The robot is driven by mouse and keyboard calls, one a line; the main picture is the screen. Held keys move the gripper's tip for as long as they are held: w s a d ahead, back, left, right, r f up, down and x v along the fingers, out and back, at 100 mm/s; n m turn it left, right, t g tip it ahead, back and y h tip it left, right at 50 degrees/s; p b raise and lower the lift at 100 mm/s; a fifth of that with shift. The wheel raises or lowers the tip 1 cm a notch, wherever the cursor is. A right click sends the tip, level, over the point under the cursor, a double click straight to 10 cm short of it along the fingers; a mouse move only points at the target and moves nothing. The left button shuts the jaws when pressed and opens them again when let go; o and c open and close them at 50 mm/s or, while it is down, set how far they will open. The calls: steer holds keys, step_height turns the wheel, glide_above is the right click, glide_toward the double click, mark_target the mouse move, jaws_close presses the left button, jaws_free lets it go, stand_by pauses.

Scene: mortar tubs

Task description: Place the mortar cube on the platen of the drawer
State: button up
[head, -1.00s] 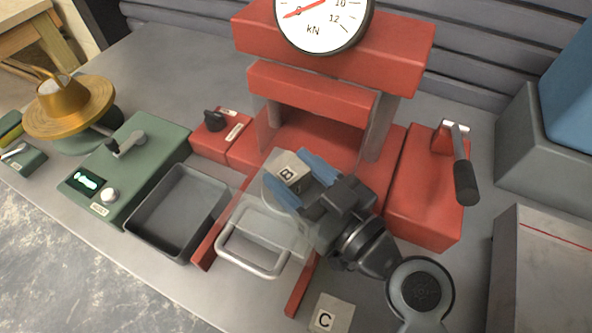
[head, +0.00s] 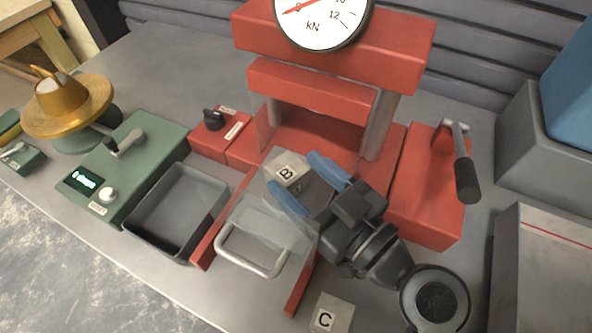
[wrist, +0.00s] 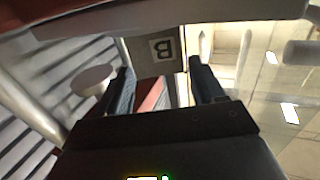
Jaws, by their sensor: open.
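The mortar cube marked B (head: 287,171) is grey and sits at the back of the pulled-out drawer (head: 262,226), where the platen is; the platen itself is mostly hidden under it. My gripper (head: 309,182) is open. Its blue fingers point at the cube from the front right, and the fingertips are close to it, with the cube just beyond them. In the wrist view the cube (wrist: 158,52) shows its letter upside down, ahead of the open fingers (wrist: 160,88). A second cube marked C (head: 331,314) lies on the table in front.
The red press (head: 330,85) with a dial stands behind the drawer. A lever (head: 466,175) stands at the right. Clear table lies between the press and the right-hand grey plate (head: 550,270).

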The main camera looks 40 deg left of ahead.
steer(key=d, duration=0.2)
steer(key=d+b, duration=0.1)
steer(key=d, duration=0.1)
steer(key=s+d, duration=0.1)
steer(key=shift+d, duration=0.4)
stand_by(0.9)
